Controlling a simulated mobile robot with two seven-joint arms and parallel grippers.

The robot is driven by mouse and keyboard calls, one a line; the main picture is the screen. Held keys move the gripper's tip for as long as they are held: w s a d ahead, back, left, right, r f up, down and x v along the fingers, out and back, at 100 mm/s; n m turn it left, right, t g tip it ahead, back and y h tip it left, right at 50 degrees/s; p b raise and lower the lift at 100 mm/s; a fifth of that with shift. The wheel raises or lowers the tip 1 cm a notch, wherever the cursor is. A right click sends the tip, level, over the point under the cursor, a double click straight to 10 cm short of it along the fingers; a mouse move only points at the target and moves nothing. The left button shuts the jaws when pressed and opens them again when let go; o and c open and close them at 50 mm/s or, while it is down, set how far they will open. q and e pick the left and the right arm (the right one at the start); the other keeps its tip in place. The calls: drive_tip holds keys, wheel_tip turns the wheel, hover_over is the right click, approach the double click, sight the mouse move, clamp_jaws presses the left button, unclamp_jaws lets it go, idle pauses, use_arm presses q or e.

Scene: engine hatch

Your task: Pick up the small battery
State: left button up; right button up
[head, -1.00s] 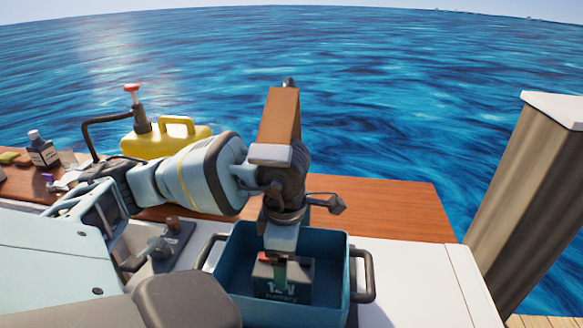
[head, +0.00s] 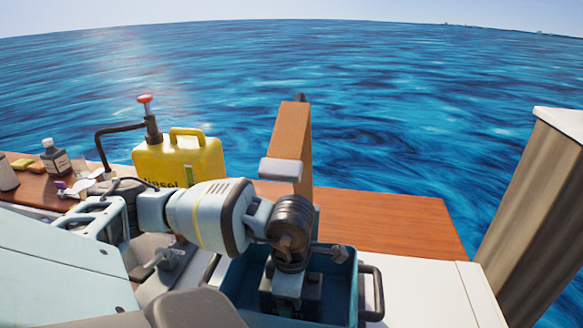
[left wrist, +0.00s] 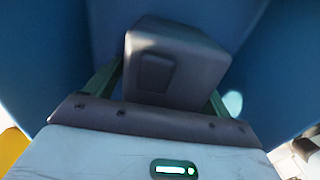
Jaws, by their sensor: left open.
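The small battery (head: 312,286) is a dark block inside the blue bin (head: 345,288), mostly hidden behind my left gripper (head: 287,302). My left gripper points down into the bin, right at the battery, and is open. In the left wrist view the blue walls of the bin surround the gripper's green fingers, which stand apart. A dark grey block (left wrist: 175,65) shows between the fingers; I cannot tell for sure whether it is the battery. The fingertips are hidden. My right gripper is not in view.
The bin has dark side handles and stands on a white surface. Left of it are a yellow fuel can (head: 180,160), a dark bottle (head: 56,157) and small items on a wooden board. A thick wooden post (head: 535,215) stands at the right. Water lies beyond.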

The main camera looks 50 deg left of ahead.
use_arm(q)
drive_tip(key=shift+r, duration=0.1)
drive_tip(key=c, duration=1.6)
drive_tip(key=shift+w, duration=0.1)
wheel_tip(320, 180, up, 12)
drive_tip(key=shift+a+r+p, duration=0.1)
drive_tip(key=shift+r+p, duration=0.05)
drive_tip(key=shift+p, duration=0.15)
drive_tip(key=s+a, duration=0.1)
drive_tip(key=s+a+b, duration=0.1)
drive_tip(key=s+a, duration=0.1)
drive_tip(key=shift+s+a+f, duration=0.15)
drive_tip(key=shift+a+f, duration=0.15)
drive_tip(key=shift+a, duration=0.05)
drive_tip(key=s+a+b, duration=0.1)
drive_tip(key=s+a, duration=0.3)
drive_tip(key=a, duration=0.1)
drive_tip(key=s+a+b, duration=0.1)
drive_tip(key=s+a, duration=0.2)
drive_tip(key=shift+a+r+b, duration=0.15)
drive_tip(key=shift+b, duration=0.2)
drive_tip(key=shift+s+a, duration=0.7)
drive_tip(key=shift+a, duration=0.1)
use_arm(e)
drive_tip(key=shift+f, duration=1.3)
